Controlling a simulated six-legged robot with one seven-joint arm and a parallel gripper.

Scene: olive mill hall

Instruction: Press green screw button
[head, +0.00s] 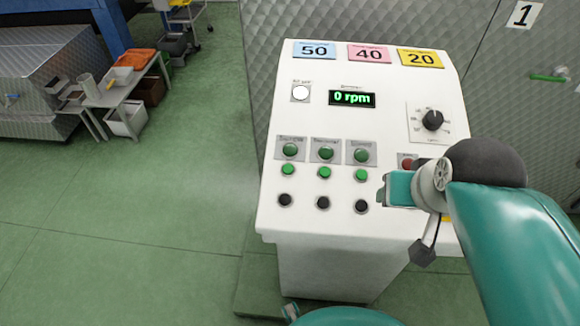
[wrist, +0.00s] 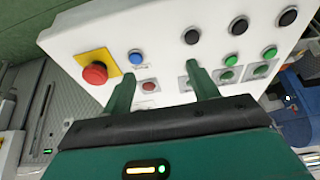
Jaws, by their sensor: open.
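A white control panel (head: 330,225) carries three green push buttons in a row: left (head: 288,170), middle (head: 324,173) and right (head: 361,175). Above each is a darker green lamp under a small label too small to read surely, so I cannot tell which is screw. My gripper (head: 386,190) is over the panel, just right of the right green button. In the wrist view my open, empty gripper (wrist: 162,84) points at the panel. Two green buttons (wrist: 230,60) (wrist: 270,52) show right of its right finger; that finger seems to hide the third.
Black buttons (head: 323,203) sit below the green ones. A red mushroom button (wrist: 95,73) on a yellow plate and a blue button (wrist: 135,57) are near my left finger. A display (head: 352,98) reads 0 rpm beside a black dial (head: 433,120). Floor left of the panel is clear.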

